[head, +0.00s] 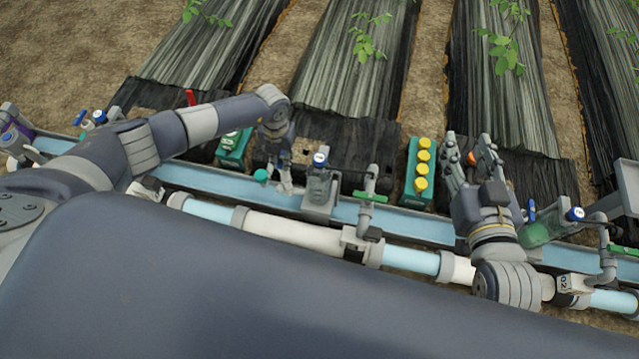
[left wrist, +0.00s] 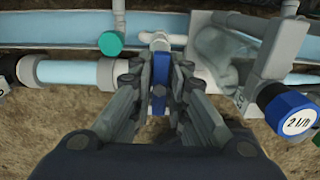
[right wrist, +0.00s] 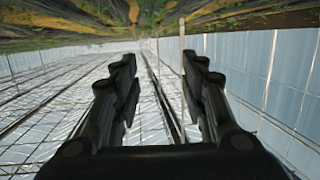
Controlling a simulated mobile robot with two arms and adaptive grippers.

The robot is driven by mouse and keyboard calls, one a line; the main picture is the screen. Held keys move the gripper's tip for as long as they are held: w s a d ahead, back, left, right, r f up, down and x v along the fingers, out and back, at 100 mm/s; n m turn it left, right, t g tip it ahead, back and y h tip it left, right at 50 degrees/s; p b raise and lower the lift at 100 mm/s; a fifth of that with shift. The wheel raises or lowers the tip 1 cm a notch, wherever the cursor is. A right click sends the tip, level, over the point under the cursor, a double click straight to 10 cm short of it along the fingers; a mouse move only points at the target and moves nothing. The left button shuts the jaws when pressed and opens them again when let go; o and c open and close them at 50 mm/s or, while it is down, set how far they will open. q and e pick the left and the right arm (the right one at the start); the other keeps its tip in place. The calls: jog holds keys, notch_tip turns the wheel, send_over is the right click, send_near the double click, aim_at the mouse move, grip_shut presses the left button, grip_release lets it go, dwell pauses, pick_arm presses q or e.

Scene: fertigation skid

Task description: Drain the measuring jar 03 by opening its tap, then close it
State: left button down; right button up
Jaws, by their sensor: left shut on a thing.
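My left gripper (head: 277,168) reaches down beside a clear jar (head: 318,188) on the pipe rail. In the left wrist view its fingers (left wrist: 160,88) are shut on a blue tap lever (left wrist: 160,72), which sticks out from a pale tap body (left wrist: 157,41). The clear jar (left wrist: 220,58) lies just right of the tap. Its number is not readable, and I cannot tell its liquid level or whether the tap is open. My right gripper (head: 472,162) is raised, open and empty. Its spread fingers (right wrist: 160,85) show nothing between them.
A teal knob (left wrist: 110,43) sits left of the tap. A blue cap marked 2 l/h (left wrist: 290,108) is at right. A green box with yellow caps (head: 421,175) stands between my grippers. Another jar (head: 545,232) and a 02 tag (head: 563,283) are at right.

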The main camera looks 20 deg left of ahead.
pick_arm(q)
jog(key=c, duration=1.5)
grip_release()
jog(key=shift+r, duration=0.15)
notch_tip(320, 180, up, 2)
jog(key=p, duration=0.2)
jog(key=shift+r+p, duration=0.2)
jog(key=shift+p, duration=0.1)
notch_tip(320, 180, up, 3)
jog(key=p, duration=0.3)
jog(key=shift+r, duration=0.1)
pick_arm(e)
jog(key=s+d+f+g+h, duration=0.25)
jog(key=s+f+g, duration=0.35)
jog(key=s, duration=0.3)
jog(key=s+d+f+g+h, duration=0.1)
jog(key=s+d+f+g, duration=0.3)
jog(key=s+f+g, duration=0.3)
pick_arm(q)
notch_tip(320, 180, up, 2)
jog(key=shift+r+p, duration=0.15)
jog(key=shift+p, duration=0.95)
jog(key=shift+r+p, duration=0.8)
jog(key=shift+r, duration=0.1)
pick_arm(e)
notch_tip(320, 180, down, 9)
jog(key=shift+w+a+m+t, duration=0.25)
jog(key=shift+a+m+t, duration=0.05)
jog(key=shift+a+t, duration=0.1)
